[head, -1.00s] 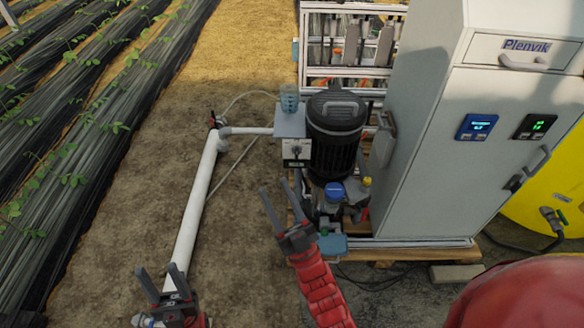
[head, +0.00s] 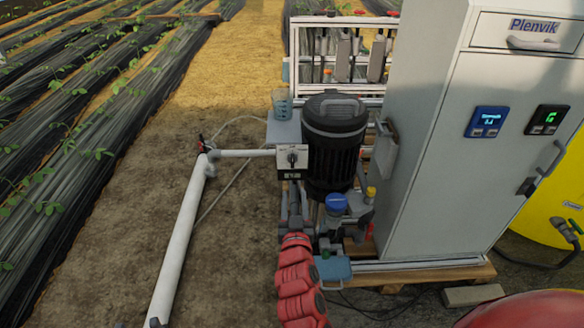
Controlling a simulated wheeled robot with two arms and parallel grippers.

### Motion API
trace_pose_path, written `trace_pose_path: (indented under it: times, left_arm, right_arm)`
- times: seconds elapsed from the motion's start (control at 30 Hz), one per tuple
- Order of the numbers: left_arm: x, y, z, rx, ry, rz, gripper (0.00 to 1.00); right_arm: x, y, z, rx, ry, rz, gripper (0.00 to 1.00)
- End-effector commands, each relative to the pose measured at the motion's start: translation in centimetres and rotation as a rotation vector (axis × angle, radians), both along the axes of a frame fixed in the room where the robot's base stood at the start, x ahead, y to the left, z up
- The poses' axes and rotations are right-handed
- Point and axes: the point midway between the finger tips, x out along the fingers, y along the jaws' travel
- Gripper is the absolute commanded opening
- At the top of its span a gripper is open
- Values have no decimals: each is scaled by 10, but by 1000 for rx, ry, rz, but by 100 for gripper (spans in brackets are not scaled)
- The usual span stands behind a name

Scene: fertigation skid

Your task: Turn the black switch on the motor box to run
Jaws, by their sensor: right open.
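The motor box (head: 285,170) is a small box with a pale front plate, on the left side of the black motor (head: 333,150). The black switch (head: 292,157) is a small round knob on that plate; its exact setting is too small to read. My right gripper (head: 293,196) is open and empty just below the box in the picture, its dark fingers pointing up toward it. Its red wrist hides what lies behind. Of my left gripper (head: 138,323), only what look like dark fingertips show at the bottom edge, by the white pipe.
A white pipe (head: 180,245) runs along the soil on the left and joins the skid. A clear cup (head: 282,103) stands above the box. A blue-capped fitting (head: 336,203) and the grey cabinet (head: 420,150) are to the right. Open soil lies left of the box.

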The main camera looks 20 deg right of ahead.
Motion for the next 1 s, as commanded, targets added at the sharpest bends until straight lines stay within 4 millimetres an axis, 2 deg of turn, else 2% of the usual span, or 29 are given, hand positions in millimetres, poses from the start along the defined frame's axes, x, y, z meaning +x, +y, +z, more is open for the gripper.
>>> trace_pose_path:
  times: [0.3,0.5,0.7,1.0]
  left_arm:
    - [0,0,0,0,0,0,50]
    - [0,0,-2,0,0,0,50]
    - [0,0,-4,0,0,0,50]
    - [0,0,-4,0,0,0,50]
  right_arm:
    - [74,-21,0,-3,-1,1,45]
    - [111,-32,1,0,-1,0,45]
    - [129,-36,0,-2,-2,3,45]
    - [132,-37,0,-1,-2,3,45]
